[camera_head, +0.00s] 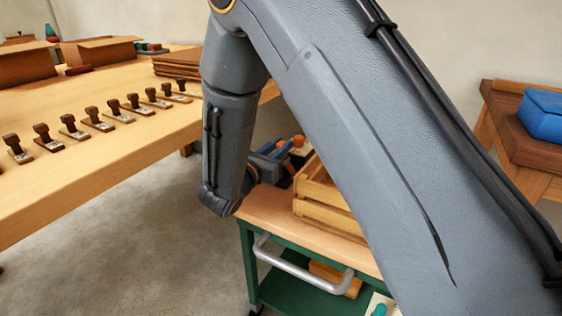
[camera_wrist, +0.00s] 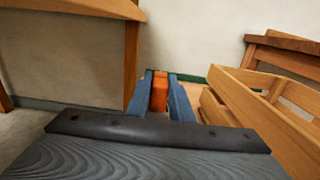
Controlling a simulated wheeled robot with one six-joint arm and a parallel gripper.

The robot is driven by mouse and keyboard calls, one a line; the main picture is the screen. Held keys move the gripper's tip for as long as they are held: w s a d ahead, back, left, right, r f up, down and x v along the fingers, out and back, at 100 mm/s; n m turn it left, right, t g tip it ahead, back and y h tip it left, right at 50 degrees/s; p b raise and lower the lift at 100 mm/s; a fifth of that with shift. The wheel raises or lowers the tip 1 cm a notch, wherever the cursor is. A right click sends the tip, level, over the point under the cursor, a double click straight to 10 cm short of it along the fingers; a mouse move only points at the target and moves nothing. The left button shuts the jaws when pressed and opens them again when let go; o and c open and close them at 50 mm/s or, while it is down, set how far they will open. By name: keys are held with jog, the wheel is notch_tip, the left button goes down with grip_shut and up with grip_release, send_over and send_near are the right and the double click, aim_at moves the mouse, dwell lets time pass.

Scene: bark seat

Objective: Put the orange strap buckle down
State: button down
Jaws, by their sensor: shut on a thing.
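In the wrist view, my gripper (camera_wrist: 159,97) has its two blue fingers closed on the orange strap buckle (camera_wrist: 159,90). The buckle shows as an upright orange block between the fingers; its lower part is hidden. In the head view, my gripper (camera_head: 284,147) is beyond my forearm, over the wooden top of a green cart (camera_head: 262,212). A bit of orange shows at the fingertips there. I cannot tell whether the buckle touches the cart top.
A slatted wooden crate (camera_head: 335,212) stands on the cart, close to the right of my gripper. A long wooden table (camera_head: 120,155) with a row of several stamps is on the left. A blue box (camera_head: 541,116) sits on a brown table at the right.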

notch_tip(320, 180, down, 4)
jog(key=shift+f+b, duration=0.1)
jog(key=shift+b, duration=0.35)
jog(key=c, duration=1.6)
grip_release()
jog(key=shift+o, duration=0.2)
jog(key=shift+s+a, duration=0.1)
jog(key=shift+s, duration=0.15)
jog(key=p+v, duration=0.1)
jog(key=v, duration=1)
jog(key=shift+s+a+p, duration=0.2)
jog(key=shift+p, duration=0.15)
